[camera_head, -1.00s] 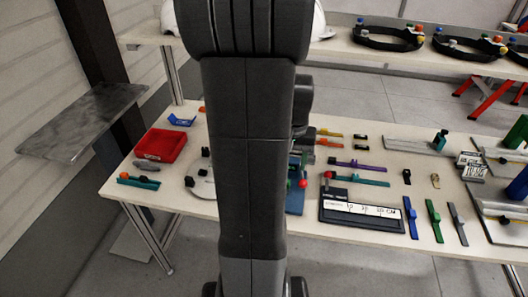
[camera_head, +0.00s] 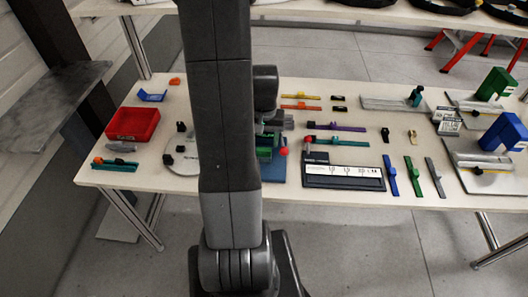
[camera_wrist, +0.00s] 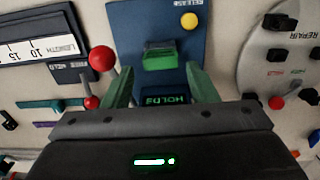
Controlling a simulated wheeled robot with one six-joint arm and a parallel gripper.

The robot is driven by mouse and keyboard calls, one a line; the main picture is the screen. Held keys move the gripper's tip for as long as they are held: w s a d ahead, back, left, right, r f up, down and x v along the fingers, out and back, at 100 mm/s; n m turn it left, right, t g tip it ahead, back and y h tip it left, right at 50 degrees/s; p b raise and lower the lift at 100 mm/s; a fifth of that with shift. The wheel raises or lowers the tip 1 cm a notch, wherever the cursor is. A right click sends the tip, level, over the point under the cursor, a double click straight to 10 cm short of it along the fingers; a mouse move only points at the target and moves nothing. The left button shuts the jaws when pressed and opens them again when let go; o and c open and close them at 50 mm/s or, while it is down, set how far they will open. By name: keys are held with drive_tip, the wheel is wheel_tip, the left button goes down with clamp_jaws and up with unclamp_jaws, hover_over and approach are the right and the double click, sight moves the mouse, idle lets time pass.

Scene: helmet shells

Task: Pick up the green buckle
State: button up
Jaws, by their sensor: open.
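In the wrist view the green buckle (camera_wrist: 160,58) is a small block on a dark blue fixture (camera_wrist: 150,22) marked RELEASE and HOLD. My gripper (camera_wrist: 158,70) is open, with its two green-grey fingers on either side of the buckle's near side. The buckle shows in the gap between the fingertips. I cannot tell whether the fingers touch it. In the head view my arm hides part of the blue fixture (camera_head: 273,172), and green shows on it beside the arm.
Red-knobbed levers (camera_wrist: 102,60) stand close to the left finger. A length gauge board (camera_head: 343,175) lies right of the fixture, and a round grey repair plate (camera_wrist: 285,50) lies on its other side. A red bin (camera_head: 133,123) stands at the table's left.

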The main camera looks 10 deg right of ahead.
sight(264, 149)
drive_tip(key=shift+w+d+f+p, duration=0.1)
drive_tip(key=shift+w+f+p, duration=0.15)
drive_tip(key=shift+f, duration=0.95)
drive_tip(key=shift+w+f+p, duration=0.15)
drive_tip(key=shift+f+p, duration=0.05)
drive_tip(key=shift+f, duration=1)
drive_tip(key=shift+c, duration=0.2)
drive_tip(key=c, duration=0.8)
drive_tip(key=shift+o, duration=0.2)
